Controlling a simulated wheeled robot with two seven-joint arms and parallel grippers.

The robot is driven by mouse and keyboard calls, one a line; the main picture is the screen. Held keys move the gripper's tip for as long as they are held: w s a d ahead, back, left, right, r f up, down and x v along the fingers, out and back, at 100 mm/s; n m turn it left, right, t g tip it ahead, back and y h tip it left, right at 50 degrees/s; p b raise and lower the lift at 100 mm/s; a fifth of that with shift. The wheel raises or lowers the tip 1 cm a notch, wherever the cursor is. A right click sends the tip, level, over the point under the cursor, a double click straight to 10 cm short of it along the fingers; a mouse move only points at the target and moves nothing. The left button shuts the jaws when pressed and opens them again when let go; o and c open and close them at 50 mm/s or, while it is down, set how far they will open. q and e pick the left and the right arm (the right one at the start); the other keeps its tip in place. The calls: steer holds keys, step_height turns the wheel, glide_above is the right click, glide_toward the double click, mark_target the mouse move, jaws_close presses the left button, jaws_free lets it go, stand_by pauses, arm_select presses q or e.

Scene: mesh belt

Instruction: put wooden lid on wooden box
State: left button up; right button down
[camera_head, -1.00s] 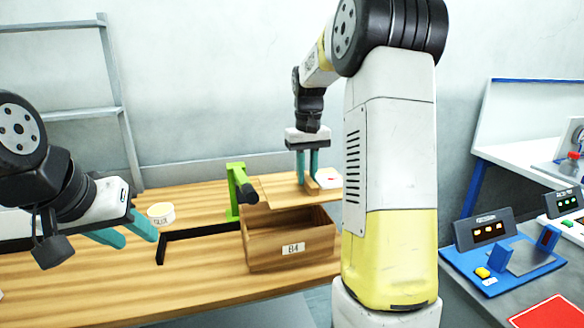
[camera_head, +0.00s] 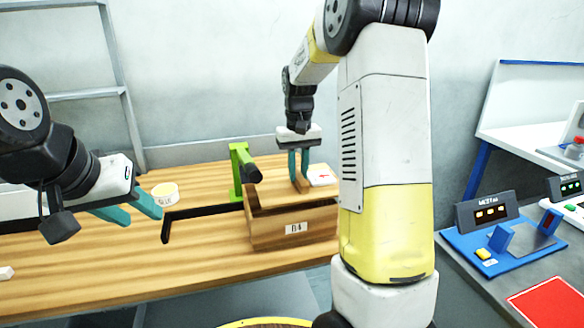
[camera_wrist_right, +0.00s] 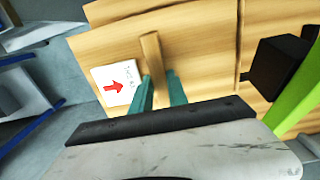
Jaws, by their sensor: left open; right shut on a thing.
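The open-topped wooden box (camera_head: 268,229), labelled B4, stands on the table in the head view. The wooden lid (camera_head: 270,195) lies over its top, roughly level, and covers most of the opening. I cannot tell whether it is fully seated on the rim. My right gripper (camera_head: 299,180) is shut on the lid's upright handle, and the lid also shows in the right wrist view (camera_wrist_right: 200,40). My left gripper (camera_head: 138,211) is open and empty, at the left, apart from the box.
A green post with a black arm (camera_head: 240,172) stands close to the box's left. A black bar (camera_head: 200,211) and a round tin (camera_head: 165,194) are further left. A white card with a red arrow (camera_wrist_right: 117,86) lies beside the handle. Devices (camera_head: 495,235) occupy the right table.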

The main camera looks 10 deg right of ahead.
mark_target(287, 184)
steer(key=shift+a, duration=1.65)
steer(key=shift+f, duration=0.55)
steer(key=shift+f, duration=0.55)
steer(key=c, duration=1.2)
jaws_free()
